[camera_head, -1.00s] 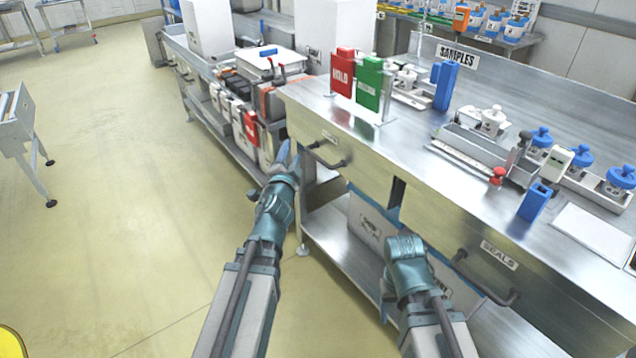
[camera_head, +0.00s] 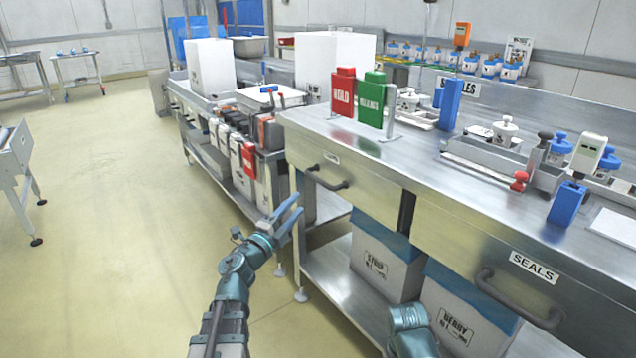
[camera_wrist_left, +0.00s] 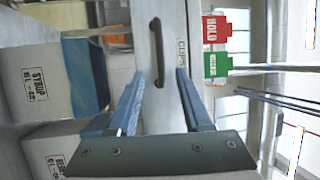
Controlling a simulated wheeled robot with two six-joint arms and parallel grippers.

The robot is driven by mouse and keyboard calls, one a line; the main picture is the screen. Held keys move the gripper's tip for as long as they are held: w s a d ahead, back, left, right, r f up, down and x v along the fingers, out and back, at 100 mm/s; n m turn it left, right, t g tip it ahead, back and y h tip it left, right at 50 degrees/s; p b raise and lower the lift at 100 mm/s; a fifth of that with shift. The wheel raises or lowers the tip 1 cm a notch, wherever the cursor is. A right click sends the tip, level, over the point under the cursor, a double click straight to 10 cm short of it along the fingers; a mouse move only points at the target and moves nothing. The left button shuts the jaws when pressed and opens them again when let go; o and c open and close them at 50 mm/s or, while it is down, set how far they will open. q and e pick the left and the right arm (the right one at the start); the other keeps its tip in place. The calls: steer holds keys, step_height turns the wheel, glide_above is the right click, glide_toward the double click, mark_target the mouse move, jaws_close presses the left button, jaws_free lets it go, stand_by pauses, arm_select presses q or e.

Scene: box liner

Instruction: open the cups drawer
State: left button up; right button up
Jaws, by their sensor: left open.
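The cups drawer (camera_head: 362,199) is the left drawer in the front of the steel bench, and its front looks flush with the bench. Its dark bar handle (camera_head: 327,182) is bare. In the left wrist view the drawer handle (camera_wrist_left: 157,52) stands beyond the fingertips, beside the label reading CUPS (camera_wrist_left: 181,50). My left gripper (camera_head: 288,216) is open and empty, in front of the bench and below the handle's level in the head view. In the left wrist view its two blue fingers (camera_wrist_left: 160,76) point at the drawer front, apart from the handle. My right gripper is out of view.
A SEALS drawer (camera_head: 500,285) with its own handle is to the right. Blue-topped boxes (camera_head: 378,262) stand on the shelf below. Red HOLD (camera_head: 343,93) and green (camera_head: 371,100) signs stand on the bench top. Open floor (camera_head: 110,230) lies to the left.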

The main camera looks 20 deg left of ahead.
mark_target(318, 180)
arm_select(q)
steer(key=p+x, duration=0.2)
steer(key=x, duration=1)
steer(key=shift+w+d, duration=0.1)
steer(key=shift+w, duration=0.15)
jaws_close()
stand_by(0.9)
